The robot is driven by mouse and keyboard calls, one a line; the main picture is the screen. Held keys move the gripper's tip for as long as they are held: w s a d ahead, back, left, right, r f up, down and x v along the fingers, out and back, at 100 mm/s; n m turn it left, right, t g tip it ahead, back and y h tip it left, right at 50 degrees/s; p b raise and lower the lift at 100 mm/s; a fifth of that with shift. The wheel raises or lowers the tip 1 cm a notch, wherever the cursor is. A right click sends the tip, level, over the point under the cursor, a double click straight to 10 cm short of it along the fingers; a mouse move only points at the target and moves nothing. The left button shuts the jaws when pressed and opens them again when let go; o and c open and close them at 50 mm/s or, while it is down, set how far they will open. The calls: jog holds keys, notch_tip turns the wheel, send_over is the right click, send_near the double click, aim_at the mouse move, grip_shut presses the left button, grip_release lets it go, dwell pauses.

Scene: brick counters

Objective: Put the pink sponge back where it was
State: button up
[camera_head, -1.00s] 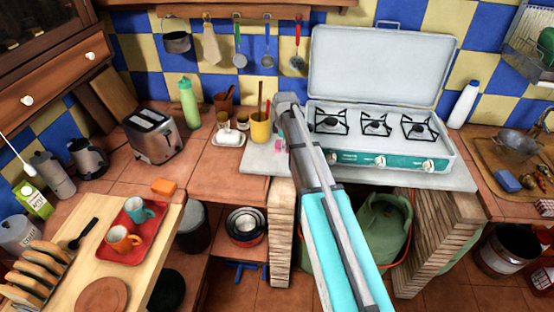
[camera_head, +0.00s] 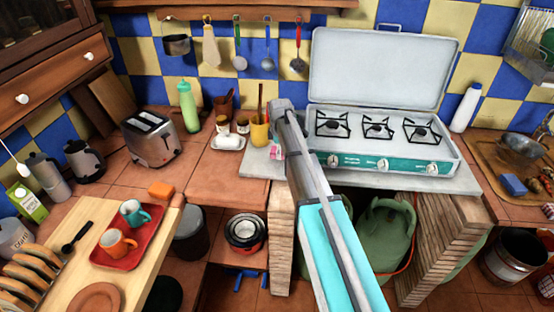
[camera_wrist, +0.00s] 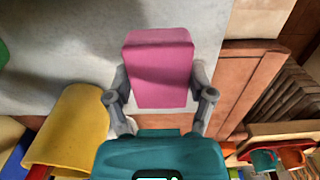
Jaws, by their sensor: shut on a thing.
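The pink sponge (camera_wrist: 160,68) is upright between the two grey fingers of my gripper (camera_wrist: 160,96) in the wrist view, with a finger on each side. My gripper is shut on it. In the head view a small part of the sponge (camera_head: 277,152) shows at the left of my arm, just left of the stove; my arm hides the fingers there. The sponge is over the grey stone slab (camera_wrist: 60,65), close to its edge. Whether it touches the slab is not clear.
A yellow cup with utensils (camera_head: 259,132) stands close to the sponge, also in the wrist view (camera_wrist: 72,130). The stove (camera_head: 385,160) is right. An orange sponge (camera_head: 161,190) and a blue sponge (camera_head: 512,185) lie farther off.

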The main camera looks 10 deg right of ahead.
jog(key=shift+w+f+b, duration=0.1)
jog(key=shift+f+b, duration=1.3)
jog(key=shift+f, duration=0.3)
jog(key=shift+f, duration=0.1)
jog(key=o, duration=1)
jog(key=shift+c, duration=0.2)
jog(key=shift+r, duration=0.2)
notch_tip(320, 180, up, 12)
jog(key=p, duration=1.2)
jog(key=shift+a, duration=0.1)
